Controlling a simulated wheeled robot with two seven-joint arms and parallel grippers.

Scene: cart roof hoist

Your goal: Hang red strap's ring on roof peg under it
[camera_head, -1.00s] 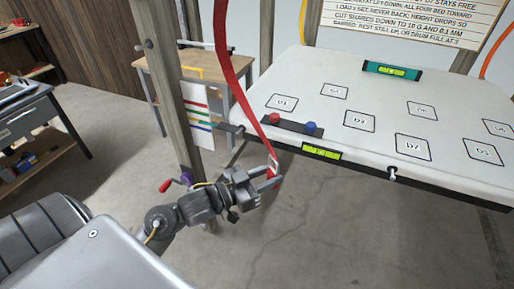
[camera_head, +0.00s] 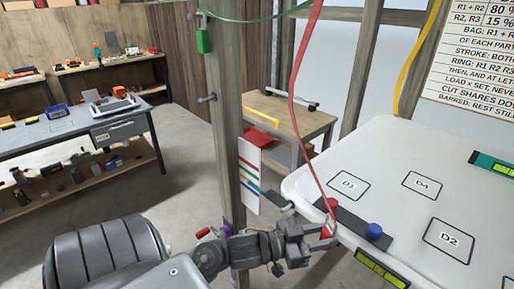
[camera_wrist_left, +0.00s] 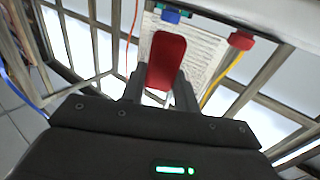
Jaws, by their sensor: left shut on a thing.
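The red strap (camera_head: 294,90) hangs from above the view and runs down to my left gripper (camera_head: 326,236). The gripper is shut on the strap's lower end, beside the near-left corner of the white roof panel (camera_head: 310,181). In the left wrist view a flat red strap end (camera_wrist_left: 167,62) stands between the two fingers. I cannot make out the ring clearly. A red knob (camera_head: 331,204) and a blue knob (camera_head: 374,231) stand on a dark bar at the roof's edge; whether either is the peg I cannot tell. My right gripper is out of view.
A wooden post (camera_head: 226,120) with short pegs stands left of the gripper. A green strap (camera_head: 250,18) and a yellow one (camera_head: 414,60) hang nearby. Spirit levels (camera_head: 381,269) are on the roof and its edge. Benches stand behind; the floor between is open.

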